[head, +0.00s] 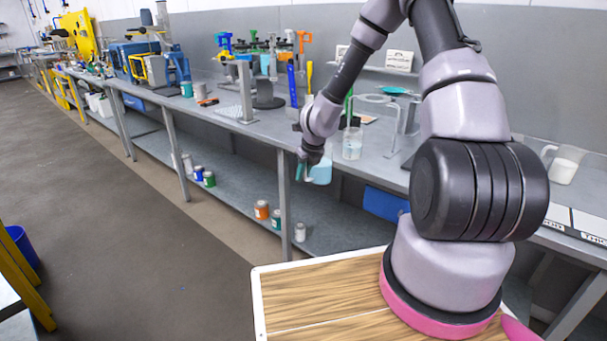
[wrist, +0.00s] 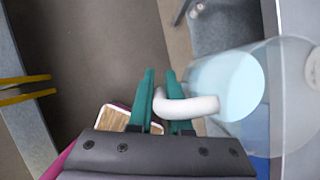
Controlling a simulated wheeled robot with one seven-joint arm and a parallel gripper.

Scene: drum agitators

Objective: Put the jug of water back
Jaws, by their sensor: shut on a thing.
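The clear jug (head: 321,172) holds pale blue water. It hangs in front of the workbench's front edge in the head view. My gripper (head: 303,168) is beside it, at the handle side. In the wrist view, my gripper's green fingers (wrist: 163,95) are shut on the jug's white handle (wrist: 198,106). The jug's body (wrist: 236,88) is to the right of the fingers, with the water showing inside. The jug's rim is partly cut off by the picture edge. My gripper hides part of the jug in the head view.
The long grey workbench (head: 228,110) runs along the wall. A clear beaker (head: 352,142) stands on it close behind the jug. A jug with white contents (head: 563,168) stands at the far right. Several cans, including an orange one (head: 262,210), stand on the lower shelf. The floor (head: 120,220) at left is open.

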